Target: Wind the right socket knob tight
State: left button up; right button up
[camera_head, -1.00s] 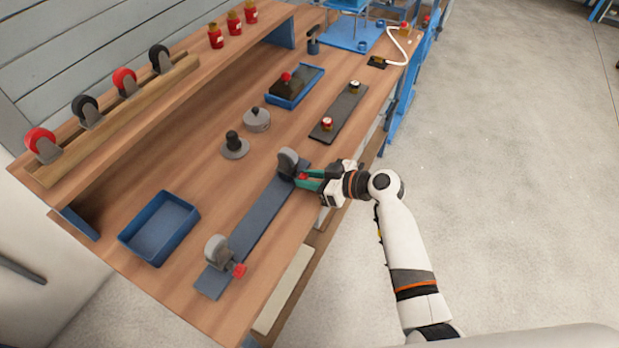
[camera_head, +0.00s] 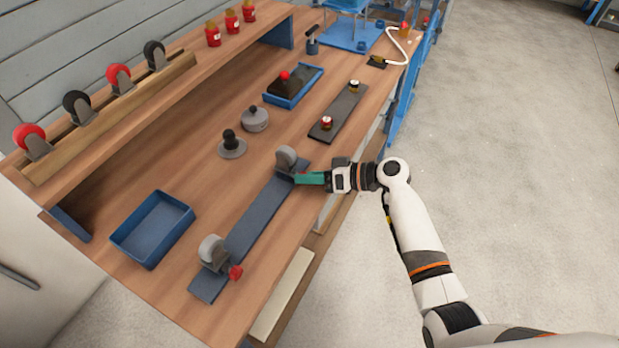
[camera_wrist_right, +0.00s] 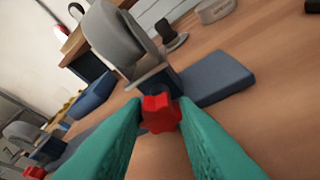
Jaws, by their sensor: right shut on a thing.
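The right socket (camera_head: 286,158) is a grey rounded holder at the far end of a blue-grey rail (camera_head: 250,228). Its red knob (camera_wrist_right: 160,114) shows in the wrist view between my green fingertips. In the head view my fingers hide that knob. My right gripper (camera_head: 298,178) is shut on the knob, coming in from the right; it also fills the lower wrist view (camera_wrist_right: 160,122). The left socket (camera_head: 212,250) stands at the near end of the rail with its own red knob (camera_head: 235,272). My left gripper is not in view.
An empty blue tray (camera_head: 153,228) lies left of the rail. Grey round parts (camera_head: 232,146) stand behind it. A dark strip (camera_head: 340,108) with small red-and-white pieces lies beyond. A shelf (camera_head: 140,105) with caster wheels runs along the left. The table's front edge is right of the rail.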

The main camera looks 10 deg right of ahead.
dwell(0.4)
jog(key=o, duration=1)
jog(key=b+v, duration=0.2)
jog(key=v, duration=1)
